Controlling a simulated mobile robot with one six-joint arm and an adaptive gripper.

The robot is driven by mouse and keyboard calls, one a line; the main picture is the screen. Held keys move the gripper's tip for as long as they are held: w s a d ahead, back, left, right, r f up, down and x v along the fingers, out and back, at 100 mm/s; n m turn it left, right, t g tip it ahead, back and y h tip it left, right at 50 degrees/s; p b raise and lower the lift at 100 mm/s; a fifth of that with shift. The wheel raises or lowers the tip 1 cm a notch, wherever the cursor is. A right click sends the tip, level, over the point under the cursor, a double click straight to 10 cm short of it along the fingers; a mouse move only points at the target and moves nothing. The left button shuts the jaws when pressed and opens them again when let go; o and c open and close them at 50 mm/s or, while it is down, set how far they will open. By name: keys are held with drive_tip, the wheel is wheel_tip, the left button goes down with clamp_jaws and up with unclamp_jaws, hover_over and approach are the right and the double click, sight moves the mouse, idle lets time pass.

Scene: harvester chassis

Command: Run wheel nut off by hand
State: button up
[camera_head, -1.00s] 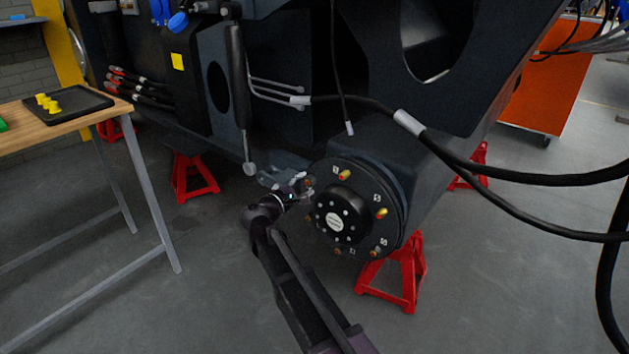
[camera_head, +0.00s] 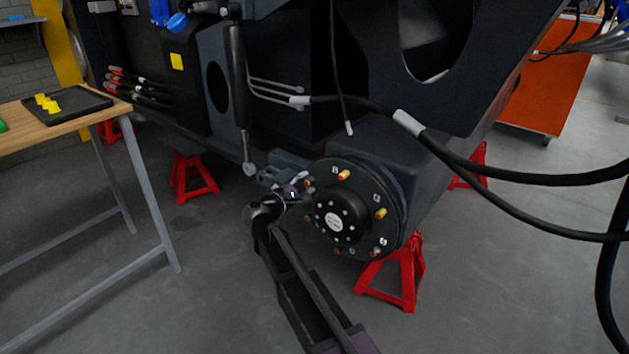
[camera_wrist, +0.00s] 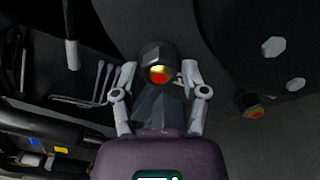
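The wheel hub (camera_head: 344,222) is a dark round flange with studs around its rim, several of them tipped yellow and red. In the wrist view a dark wheel nut (camera_wrist: 155,55) sits on a stud with a yellow-ringed red tip. My gripper (camera_wrist: 158,72) is at this nut, one finger on each side. The fingers are spread, with a narrow gap showing beside the nut, so it looks open. In the head view my gripper (camera_head: 303,191) is at the hub's left rim and hides the nut. Another nut on a red-tipped stud (camera_wrist: 252,106) is to the right.
A wooden bench (camera_head: 30,132) at left carries a black tray (camera_head: 82,104) with yellow pieces. Black hoses (camera_head: 470,168) hang across the right. Red stands (camera_head: 398,274) are under the chassis. A strut (camera_head: 238,90) hangs left above the hub. The floor in front is open.

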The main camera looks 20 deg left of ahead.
clamp_jaws()
drive_tip(key=shift+w+n, duration=0.1)
drive_tip(key=shift+n, duration=0.2)
drive_tip(key=n, duration=0.5)
drive_tip(key=shift+w+r, duration=0.1)
drive_tip(key=n, duration=0.6)
drive_tip(key=shift+a, duration=0.1)
drive_tip(key=n, duration=0.6)
drive_tip(key=shift+a+n, duration=0.1)
drive_tip(key=shift+n, duration=0.2)
drive_tip(key=n, duration=0.7)
idle(0.3)
